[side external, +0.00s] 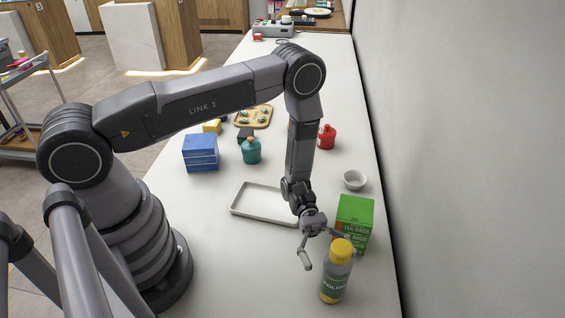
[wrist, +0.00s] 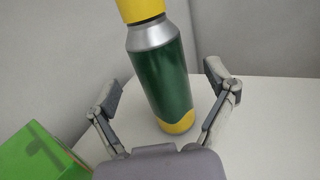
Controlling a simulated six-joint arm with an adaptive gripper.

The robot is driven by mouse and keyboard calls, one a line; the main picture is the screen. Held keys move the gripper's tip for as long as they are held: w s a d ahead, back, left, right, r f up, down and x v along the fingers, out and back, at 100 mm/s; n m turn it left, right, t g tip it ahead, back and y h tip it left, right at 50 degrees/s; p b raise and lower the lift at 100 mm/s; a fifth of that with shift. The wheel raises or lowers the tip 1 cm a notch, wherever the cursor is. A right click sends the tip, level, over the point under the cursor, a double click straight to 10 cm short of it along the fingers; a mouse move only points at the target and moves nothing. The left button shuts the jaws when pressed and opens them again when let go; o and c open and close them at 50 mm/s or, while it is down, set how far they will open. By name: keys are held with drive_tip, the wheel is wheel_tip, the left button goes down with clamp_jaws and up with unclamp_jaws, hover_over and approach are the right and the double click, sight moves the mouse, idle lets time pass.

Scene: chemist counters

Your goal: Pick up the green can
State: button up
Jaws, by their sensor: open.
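The green can (side external: 337,274) stands upright on the white counter near its front right in the side view. It has a yellow cap, a silver shoulder, a green body and a yellow base band. In the wrist view the can (wrist: 165,78) is in front of my gripper (wrist: 163,88), in line with the gap between the fingers. My gripper (side external: 327,252) is open, its fingers spread to either side of the can. No finger visibly touches it. I cannot tell how far the can is inside the gap.
A green tea bag box (side external: 354,220) stands close behind the can, and it also shows in the wrist view (wrist: 40,153). A white tray (side external: 262,217) lies to the left. A small white bowl (side external: 354,181) is farther back. The wall (side external: 460,150) runs along the right.

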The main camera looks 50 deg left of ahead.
sight(335, 274)
wheel_tip(335, 274, down, 2)
drive_tip(key=shift+f, duration=0.1)
drive_tip(key=shift+r+x, duration=0.15)
drive_tip(key=shift+x, duration=0.6)
drive_tip(key=shift+r+x, duration=0.1)
drive_tip(key=shift+x, duration=0.6)
drive_tip(key=shift+c, duration=0.3)
drive_tip(key=c, duration=1.3)
drive_tip(key=shift+o, duration=0.2)
drive_tip(key=shift+r, duration=0.15)
